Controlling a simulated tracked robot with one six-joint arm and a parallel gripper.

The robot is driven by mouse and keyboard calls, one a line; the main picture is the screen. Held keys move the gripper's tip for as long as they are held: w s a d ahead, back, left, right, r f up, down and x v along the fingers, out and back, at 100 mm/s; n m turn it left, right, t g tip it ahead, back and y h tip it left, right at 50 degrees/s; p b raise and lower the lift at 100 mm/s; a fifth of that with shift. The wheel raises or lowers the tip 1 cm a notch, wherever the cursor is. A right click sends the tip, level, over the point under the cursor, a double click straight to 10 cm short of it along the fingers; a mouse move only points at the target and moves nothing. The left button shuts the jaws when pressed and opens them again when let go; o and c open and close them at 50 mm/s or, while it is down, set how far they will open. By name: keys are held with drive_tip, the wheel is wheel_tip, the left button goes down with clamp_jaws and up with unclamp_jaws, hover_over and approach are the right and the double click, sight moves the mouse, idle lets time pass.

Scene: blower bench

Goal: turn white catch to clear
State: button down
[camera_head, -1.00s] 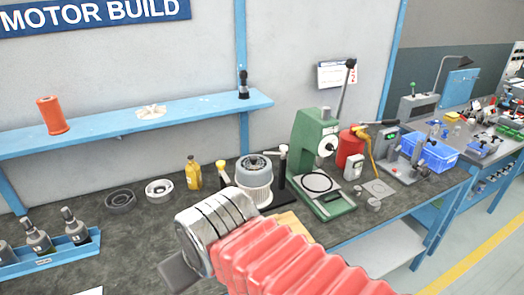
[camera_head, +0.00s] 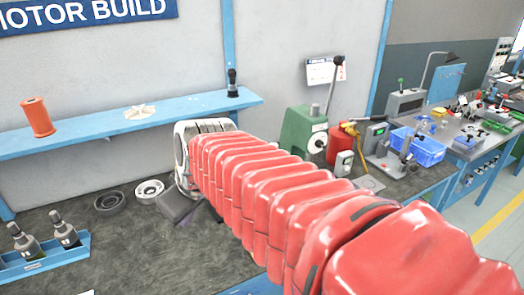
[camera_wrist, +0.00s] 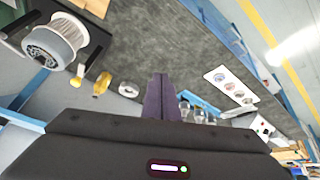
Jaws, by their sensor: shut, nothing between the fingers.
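My gripper (camera_wrist: 160,78) shows in the wrist view with its two dark fingers together and nothing between them. In the head view my gripper (camera_head: 180,207) is a dark shape above the bench, left of the arm's silver wrist. The blower (camera_wrist: 50,42), with a grey finned top and pale ribbed body, is at the upper left of the wrist view, apart from the fingers. A pale-topped catch (camera_wrist: 78,75) stands beside it; I cannot tell whether this is the white one. In the head view my red arm hides the blower and its catches.
A green press (camera_head: 303,130) stands behind my arm. A blue tray (camera_head: 65,255) holds dark-necked motors. A blue shelf (camera_head: 80,135) runs along the wall above.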

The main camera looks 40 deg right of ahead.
drive_tip(key=w+d+n, duration=0.2)
drive_tip(key=w+d, duration=0.3)
drive_tip(key=d, duration=0.5)
drive_tip(key=w+d+n, duration=0.1)
drive_tip(key=w+d, duration=0.4)
drive_tip(key=d, duration=0.5)
drive_tip(key=d+f+n+t+h, duration=0.1)
drive_tip(key=d+f+n, duration=0.1)
drive_tip(key=d, duration=1.7)
drive_tip(key=shift+s+f+t, duration=0.35)
drive_tip(key=shift+t, duration=0.05)
drive_tip(key=shift+w, duration=0.1)
drive_tip(key=w+d+f, duration=0.3)
drive_tip(key=w+f, duration=0.5)
drive_tip(key=shift+w+d, duration=0.3)
drive_tip(key=shift+d, duration=0.05)
